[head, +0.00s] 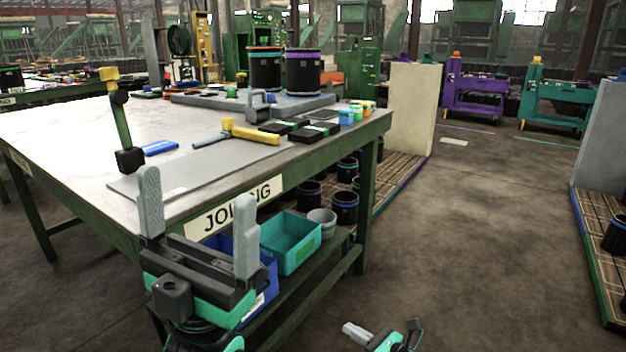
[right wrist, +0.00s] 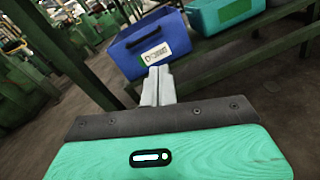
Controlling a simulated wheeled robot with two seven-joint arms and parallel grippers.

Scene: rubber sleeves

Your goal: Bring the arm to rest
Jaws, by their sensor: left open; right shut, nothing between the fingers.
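My left gripper (head: 198,200) is in the lower left of the head view, in front of the table's near edge. Its two grey fingers stand up wide apart, with nothing between them. My right gripper (head: 350,329) shows at the bottom edge of the head view, low over the floor and clear of the table; most of its arm is out of frame. In the right wrist view its fingers (right wrist: 158,72) are pressed together and empty, and they point toward the shelf bins.
The green-framed table (head: 60,130) holds a hammer (head: 255,134), black blocks and two black sleeves (head: 303,76). A teal bin (head: 290,243) and a blue bin (right wrist: 150,45) sit on its lower shelf. Open floor (head: 480,250) lies to the right.

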